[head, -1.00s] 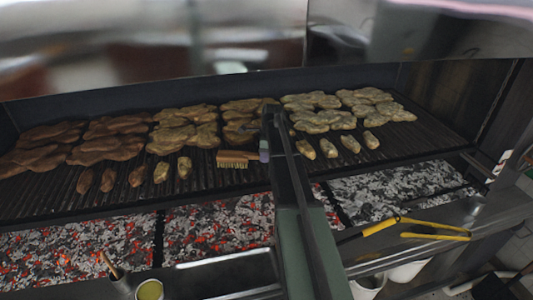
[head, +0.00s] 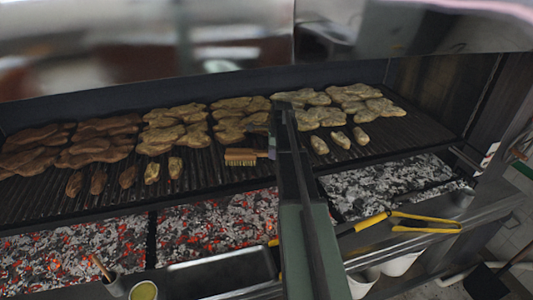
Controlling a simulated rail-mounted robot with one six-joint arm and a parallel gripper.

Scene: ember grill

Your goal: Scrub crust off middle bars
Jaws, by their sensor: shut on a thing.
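A brush (head: 241,156) with a wooden block and pale bristles is at the front middle of the grill grate (head: 215,178), bristles down toward the bars. My gripper (head: 271,147) is shut on the brush at its right end. My arm hides part of the grate and the fingertips are small in view. I cannot make out any crust on the bars, nor tell whether the bristles touch them.
Flat pieces of meat (head: 235,120) cover the back of the grate, with several small pieces (head: 152,173) along the front. Glowing coals (head: 215,227) lie below. Yellow-handled tongs (head: 425,222) and a small cup (head: 144,290) are on the front ledge.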

